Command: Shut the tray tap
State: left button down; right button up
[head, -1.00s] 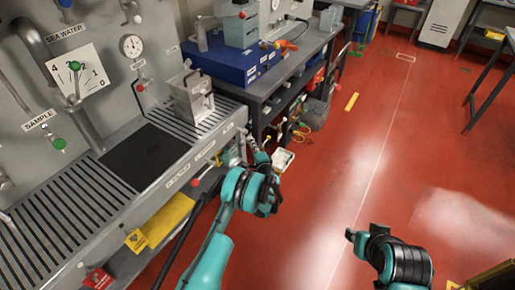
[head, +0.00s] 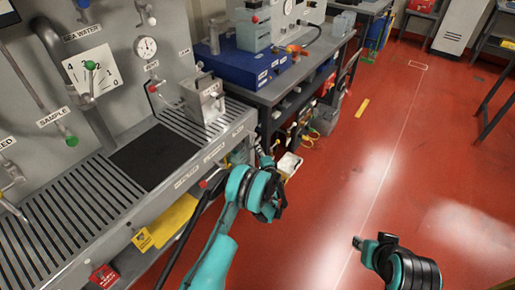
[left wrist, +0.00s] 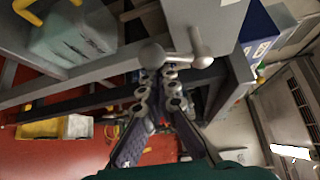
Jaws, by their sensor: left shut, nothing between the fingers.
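The steel tray with its slotted grating (head: 62,226) runs along the left wall in the head view. A red-knobbed handle (head: 204,184) sits on its front edge, between small label plates that I cannot read. My left gripper (head: 265,158) is low in front of the tray's right end, partly hidden by its own wrist. In the left wrist view its fingers (left wrist: 165,82) are together and empty. Just beyond their tips is a pale handle with rounded ends (left wrist: 152,55); I cannot tell whether they touch. My right gripper (head: 358,242) is over the floor, its fingers unclear.
A workbench with a blue box (head: 240,66) stands right of the tray. Cables and a small white bin (head: 288,164) are below it. A yellow object (head: 172,222) and a red tag (head: 104,276) are at the tray's front.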

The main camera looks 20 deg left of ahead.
aim_at(250, 146)
pick_arm(q)
jog(key=shift+s+r+m+g, duration=0.1)
jog(key=shift+m+g, duration=0.2)
jog(key=shift+m, duration=0.1)
jog(key=m+g+p, duration=0.1)
jog(key=g, duration=0.1)
jog(key=s+r+m+g+p, duration=0.1)
jog(key=m, duration=0.1)
jog(key=s+m+g+p, duration=0.1)
jog(key=m+g, duration=0.1)
jog(key=shift+a+r+g+h, duration=0.2)
jog(key=shift+a+g+h, duration=0.1)
jog(key=shift+a, duration=0.1)
jog(key=shift+s+a+r, duration=0.1)
jog(key=shift+s+r, duration=0.15)
jog(key=shift+r, duration=0.2)
jog(key=shift+s+a+r+m+g, duration=0.1)
jog(key=shift+s+r+m+g, duration=0.1)
jog(key=shift+r+m+g, duration=0.3)
jog(key=shift+r, duration=0.3)
